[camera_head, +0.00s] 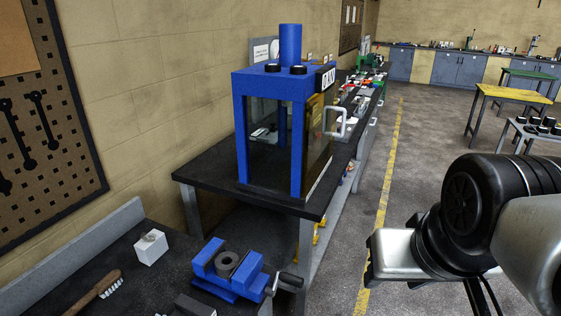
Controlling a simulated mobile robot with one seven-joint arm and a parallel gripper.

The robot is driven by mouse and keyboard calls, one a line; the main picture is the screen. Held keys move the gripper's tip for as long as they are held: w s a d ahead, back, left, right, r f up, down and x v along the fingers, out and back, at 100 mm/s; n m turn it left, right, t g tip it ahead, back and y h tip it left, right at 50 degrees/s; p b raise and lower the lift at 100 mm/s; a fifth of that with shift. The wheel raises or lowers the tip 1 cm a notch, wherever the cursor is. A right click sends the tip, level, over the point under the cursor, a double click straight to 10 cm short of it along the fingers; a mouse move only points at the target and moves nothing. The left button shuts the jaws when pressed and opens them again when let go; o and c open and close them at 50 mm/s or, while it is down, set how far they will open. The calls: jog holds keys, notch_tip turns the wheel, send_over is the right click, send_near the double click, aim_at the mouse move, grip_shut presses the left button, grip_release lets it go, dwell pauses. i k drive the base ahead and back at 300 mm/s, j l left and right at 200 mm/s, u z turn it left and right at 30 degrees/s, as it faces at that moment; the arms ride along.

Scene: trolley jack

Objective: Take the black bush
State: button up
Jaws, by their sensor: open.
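A dark grey ring-shaped bush (228,263) with a round hole sits upright between the jaws of a blue vise (211,257) on the near bench. Several small black cylinders (548,122), which look like bushes, stand on a grey table at the far right. I cannot tell which of these is the black bush. My arm reaches in from the right, over the floor and apart from the bench. No fingers of my gripper can be made out.
A blue press (290,85) with a clear guard and handle stands on the dark middle bench (210,165). A white block (151,247) and a wooden-handled brush (96,292) lie left of the vise. The vise's crank (290,281) sticks out right. Open floor (400,170) lies right of the benches.

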aim_at(226, 262)
jog(key=i+l+u, duration=0.55)
jog(key=u, duration=0.15)
jog(key=i, duration=0.1)
